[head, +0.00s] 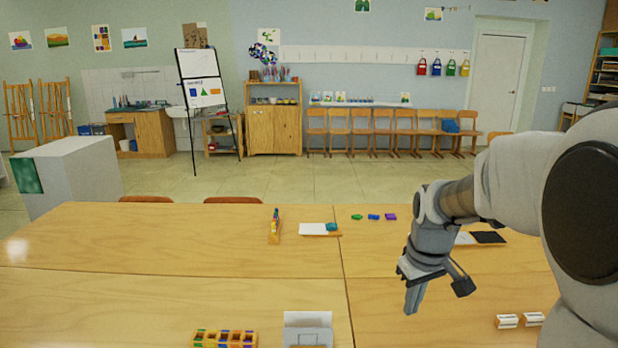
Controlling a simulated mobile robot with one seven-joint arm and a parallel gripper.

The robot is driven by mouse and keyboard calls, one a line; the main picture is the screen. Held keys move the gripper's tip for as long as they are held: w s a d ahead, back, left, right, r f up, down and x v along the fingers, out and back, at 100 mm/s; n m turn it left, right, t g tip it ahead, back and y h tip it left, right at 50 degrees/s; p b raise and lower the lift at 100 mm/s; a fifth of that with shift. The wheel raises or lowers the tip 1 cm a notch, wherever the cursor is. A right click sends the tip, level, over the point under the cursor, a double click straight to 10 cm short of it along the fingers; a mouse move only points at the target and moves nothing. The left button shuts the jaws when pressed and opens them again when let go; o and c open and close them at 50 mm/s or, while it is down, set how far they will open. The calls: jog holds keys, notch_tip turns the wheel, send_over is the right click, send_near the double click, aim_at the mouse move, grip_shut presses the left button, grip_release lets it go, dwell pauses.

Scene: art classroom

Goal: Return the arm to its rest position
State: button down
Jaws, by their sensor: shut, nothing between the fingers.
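My gripper (414,300) hangs over the right part of the wooden table in the head view, pointing down with its fingers shut and empty. My grey arm comes in from the right edge and bends down to the gripper. The gripper is apart from the small objects around it. The arm hides part of the table's right side.
The wooden table (150,265) bears a compartment tray (224,338), a grey-white holder (307,330), white blocks (507,321), a white pad (313,229), a narrow tray (274,236), small coloured pieces (373,217) and a black sheet (488,237). Its left side is clear.

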jog(key=s+a+r+m+t+p, duration=0.1)
jog(key=s+a+r, duration=0.1)
jog(key=s, duration=0.4)
jog(key=s+a+r+m+t+p, duration=0.1)
jog(key=s+r, duration=0.4)
jog(key=s, duration=0.2)
jog(key=s+a+r+m+t+p, duration=0.1)
jog(key=s+a+r, duration=0.1)
jog(key=s+r, duration=0.2)
jog(key=s, duration=0.3)
jog(key=shift+s+a+r+m+p, duration=0.2)
jog(key=shift+a+r+m+p, duration=0.1)
jog(key=shift+m, duration=0.1)
jog(key=w+d+f+g+b, duration=0.2)
jog(key=w+f+b, duration=0.15)
jog(key=w, duration=0.45)
jog(key=w+d+f+g+b, duration=0.15)
jog(key=w+f, duration=0.25)
jog(key=w, duration=0.4)
jog(key=w+d+f+g+b, duration=0.1)
jog(key=w+d+f+b, duration=0.2)
jog(key=w+d+f, duration=0.3)
jog(key=w+f, duration=0.5)
jog(key=f, duration=0.3)
jog(key=shift+w+d+f+g+b, duration=0.15)
jog(key=shift+d+f+g+b, duration=0.05)
jog(key=shift+f+g+b, duration=0.2)
